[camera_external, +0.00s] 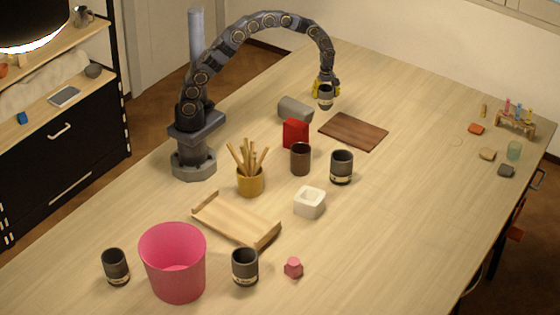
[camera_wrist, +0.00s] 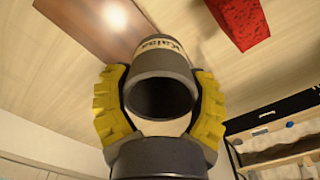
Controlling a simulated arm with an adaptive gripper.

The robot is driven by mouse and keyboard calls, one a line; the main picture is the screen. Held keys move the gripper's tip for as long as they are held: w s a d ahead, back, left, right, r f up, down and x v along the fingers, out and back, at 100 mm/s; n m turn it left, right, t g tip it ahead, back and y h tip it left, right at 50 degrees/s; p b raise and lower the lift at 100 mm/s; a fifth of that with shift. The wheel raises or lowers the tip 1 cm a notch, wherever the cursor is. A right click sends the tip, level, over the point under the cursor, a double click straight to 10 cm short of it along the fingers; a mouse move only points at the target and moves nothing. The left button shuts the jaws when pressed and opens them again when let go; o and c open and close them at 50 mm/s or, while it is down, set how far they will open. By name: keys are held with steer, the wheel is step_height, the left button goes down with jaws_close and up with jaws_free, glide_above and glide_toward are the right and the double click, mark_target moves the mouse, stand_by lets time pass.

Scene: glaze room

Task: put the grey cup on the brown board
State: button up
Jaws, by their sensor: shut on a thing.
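My gripper (camera_external: 326,88) has yellow fingers and is shut on a dark grey cup (camera_external: 325,98) with a pale printed band. In the wrist view the cup (camera_wrist: 162,62) sits between both fingers (camera_wrist: 160,105), its dark mouth facing the camera. The cup is held up, apparently clear of the table. The brown board (camera_external: 353,131) lies flat and bare on the table, just to the right of and nearer the camera than the cup in the external view. The board (camera_wrist: 85,22) also shows at the upper left of the wrist view.
A red block (camera_external: 295,134), a grey rounded object (camera_external: 295,108) and a dark brown cup (camera_external: 301,159) stand left of the board. Similar banded cups (camera_external: 341,167) stand elsewhere. A pencil pot (camera_external: 250,181), white block (camera_external: 309,202) and pink bin (camera_external: 173,262) are nearer.

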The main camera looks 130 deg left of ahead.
steer(key=w+a+f, duration=0.2)
steer(key=a, duration=0.1)
steer(key=w+a+f, duration=0.2)
steer(key=a+f, duration=0.1)
steer(key=w+a+f, duration=0.2)
steer(key=a+f, duration=0.1)
steer(key=shift+w+a+f, duration=0.1)
steer(key=shift+w+f, duration=0.05)
steer(key=shift+f, duration=0.05)
steer(key=shift+w+a, duration=0.1)
steer(key=shift+w, duration=0.05)
steer(key=shift+f, duration=0.1)
steer(key=shift+w+a+f, duration=0.1)
steer(key=shift+f, duration=1.6)
steer(key=shift+f, duration=0.2)
steer(key=o, duration=1.2)
steer(key=shift+r, duration=0.15)
